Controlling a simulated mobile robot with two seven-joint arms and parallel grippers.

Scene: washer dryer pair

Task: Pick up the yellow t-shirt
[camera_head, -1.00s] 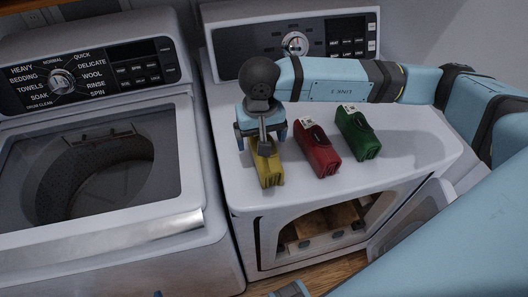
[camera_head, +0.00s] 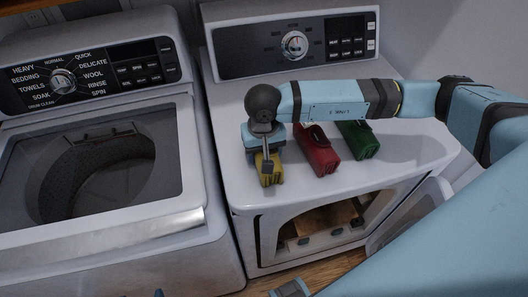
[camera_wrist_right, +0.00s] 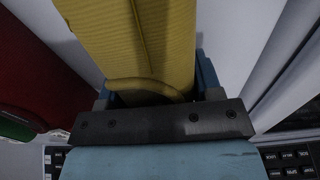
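The yellow t-shirt (camera_head: 270,170) is folded into a narrow upright bundle on top of the dryer, near its front left. My right gripper (camera_head: 264,150) points down over it and covers its rear part. In the right wrist view the yellow t-shirt (camera_wrist_right: 140,40) runs between the blue fingers of my right gripper (camera_wrist_right: 155,85), one on each side. I cannot tell whether the fingers press on the cloth. The bundle's front end still sits on the dryer top. My left gripper is not clearly in view.
A red folded item (camera_head: 319,155) and a green folded item (camera_head: 360,140) stand to the right on the dryer (camera_head: 240,195). The dryer's front door (camera_head: 410,217) hangs open. The washer (camera_head: 190,245) stands at left.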

